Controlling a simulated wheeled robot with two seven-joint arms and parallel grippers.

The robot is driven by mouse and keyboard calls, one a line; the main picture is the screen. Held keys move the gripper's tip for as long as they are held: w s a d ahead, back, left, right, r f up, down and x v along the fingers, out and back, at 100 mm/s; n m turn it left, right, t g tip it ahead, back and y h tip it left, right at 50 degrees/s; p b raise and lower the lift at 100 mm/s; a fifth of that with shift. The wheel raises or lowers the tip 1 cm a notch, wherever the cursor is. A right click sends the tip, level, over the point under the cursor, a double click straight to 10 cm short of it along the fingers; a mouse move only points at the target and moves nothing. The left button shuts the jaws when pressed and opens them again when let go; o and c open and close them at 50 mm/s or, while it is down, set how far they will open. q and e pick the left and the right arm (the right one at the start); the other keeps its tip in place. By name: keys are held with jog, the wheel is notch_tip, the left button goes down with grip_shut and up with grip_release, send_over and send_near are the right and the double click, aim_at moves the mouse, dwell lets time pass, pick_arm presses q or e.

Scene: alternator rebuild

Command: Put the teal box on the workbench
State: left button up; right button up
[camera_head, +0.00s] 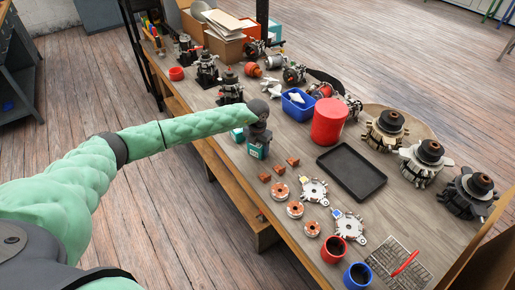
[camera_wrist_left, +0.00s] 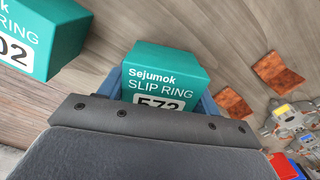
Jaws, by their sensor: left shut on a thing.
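A teal box (camera_head: 258,151) labelled "Sejumok SLIP RING" is between the fingers of my left gripper (camera_head: 258,140), which is shut on it. It shows upright in the head view, at the workbench's (camera_head: 238,154) front edge; I cannot tell whether its base touches the top. In the left wrist view the held teal box (camera_wrist_left: 165,75) sits between bluish fingers, its lower part hidden by the gripper body. A second teal box (camera_head: 238,108) stands on the bench farther back; a similar box also shows at the left wrist view's upper left (camera_wrist_left: 35,35). My right gripper is out of view.
Small copper-brown blocks (camera_head: 279,168) lie right of the held box. A black tray (camera_head: 350,172), red canister (camera_head: 328,122) and blue bin (camera_head: 298,104) stand behind. Red (camera_head: 334,248) and blue (camera_head: 357,276) cups stand nearer. Some bare bench top shows around the box.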

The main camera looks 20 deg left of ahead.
pick_arm(q)
jog(key=shift+f, duration=0.1)
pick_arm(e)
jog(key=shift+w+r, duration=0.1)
pick_arm(q)
jog(key=o, duration=1)
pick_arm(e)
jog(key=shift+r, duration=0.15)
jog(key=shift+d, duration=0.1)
